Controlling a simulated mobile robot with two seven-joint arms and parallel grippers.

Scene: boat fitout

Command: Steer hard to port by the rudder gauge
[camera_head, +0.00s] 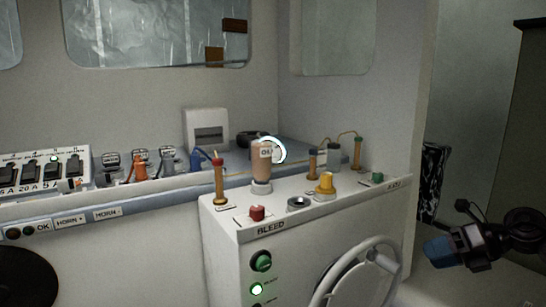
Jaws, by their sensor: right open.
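A pale grey steering wheel (343,263) is on the front of the white console (222,226); its lower part is cut off by the frame. My right gripper (440,252), with blue fingertips, is open and empty. It is to the right of the wheel and apart from it. A white box with a dark display (208,134) stands at the back of the counter; I cannot tell whether it is the rudder gauge, and no reading is legible. My left gripper is not in view.
On the console top are a red knob (257,213), a yellow knob (326,184), a green knob (377,178), a tan bottle (261,162) and copper-coloured fittings. Green buttons (261,261) are on its front. A switch panel (45,168) is at left. A doorway opens at right.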

